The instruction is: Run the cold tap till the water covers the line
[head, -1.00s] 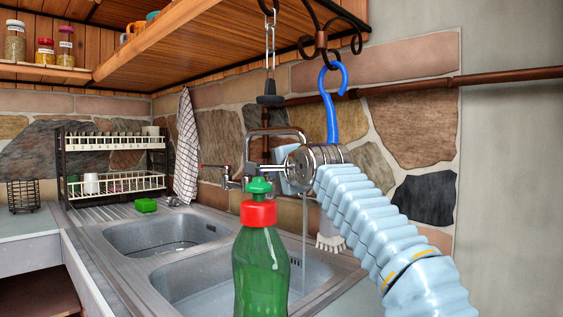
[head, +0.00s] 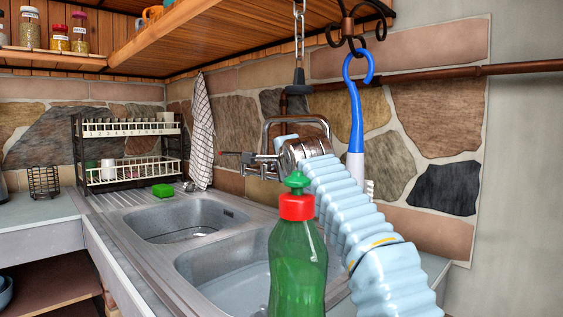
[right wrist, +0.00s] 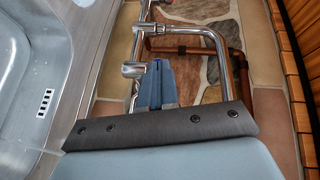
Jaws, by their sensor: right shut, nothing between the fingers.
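The chrome tap (head: 264,160) stands at the back of the double sink, with its arched spout above; it also shows in the right wrist view (right wrist: 190,31). My right gripper (right wrist: 157,68) is shut and empty, its blue fingers close beside the tap; I cannot tell whether they touch it. In the head view my right wrist hides most of that gripper and part of the tap. The near basin (head: 215,262) is partly behind a green bottle; I cannot make out a line or the water level. No water stream shows now. My left gripper is out of view.
The green bottle (head: 298,262) with a red cap stands in front of the near basin. A blue-handled brush (head: 356,120) hangs from a hook at right. A dish rack (head: 130,150), a green sponge (head: 162,190) and a checked towel (head: 201,135) are beyond the far basin (head: 180,220).

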